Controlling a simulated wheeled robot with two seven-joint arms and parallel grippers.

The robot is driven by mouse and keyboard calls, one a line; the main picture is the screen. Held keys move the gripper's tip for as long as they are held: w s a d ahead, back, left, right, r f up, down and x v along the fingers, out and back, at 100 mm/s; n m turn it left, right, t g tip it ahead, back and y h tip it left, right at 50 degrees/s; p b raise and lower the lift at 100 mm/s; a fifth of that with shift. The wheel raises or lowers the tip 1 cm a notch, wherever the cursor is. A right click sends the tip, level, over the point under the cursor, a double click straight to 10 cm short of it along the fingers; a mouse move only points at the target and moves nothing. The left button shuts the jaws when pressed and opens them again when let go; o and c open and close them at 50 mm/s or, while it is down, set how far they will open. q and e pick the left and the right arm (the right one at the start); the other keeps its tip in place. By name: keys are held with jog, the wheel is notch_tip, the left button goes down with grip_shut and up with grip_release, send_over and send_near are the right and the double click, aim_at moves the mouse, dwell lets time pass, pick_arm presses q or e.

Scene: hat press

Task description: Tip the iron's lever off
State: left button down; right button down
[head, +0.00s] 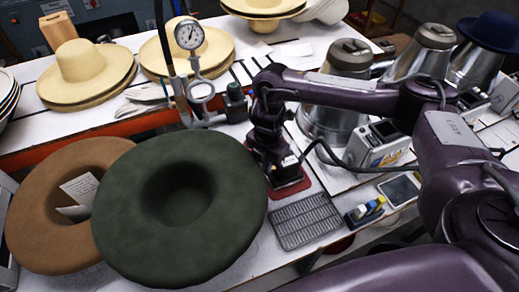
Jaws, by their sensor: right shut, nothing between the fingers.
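My right gripper (268,148) points down at the middle of the view, shut and empty. It is at the dark iron (276,172), which stands on a red pad (292,187) on the white table. The gripper and wrist cover much of the iron, and both are dark, so their edges blend. A small pale piece (289,160) shows at the iron's right side; I cannot tell whether it is the lever. I cannot tell whether the fingertips touch the iron. My left gripper is not in view.
A green hat (180,250) and a brown hat (40,220) lie left of the iron. A grey grid mat (306,220) lies in front. A pressure gauge (189,34) on a stand is behind left. Metal hat forms (325,122) and a cable crowd the right.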

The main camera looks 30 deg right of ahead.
notch_tip(320, 180, up, 7)
jog(key=p, duration=0.6)
jog(key=shift+f, duration=0.15)
dwell(0.4)
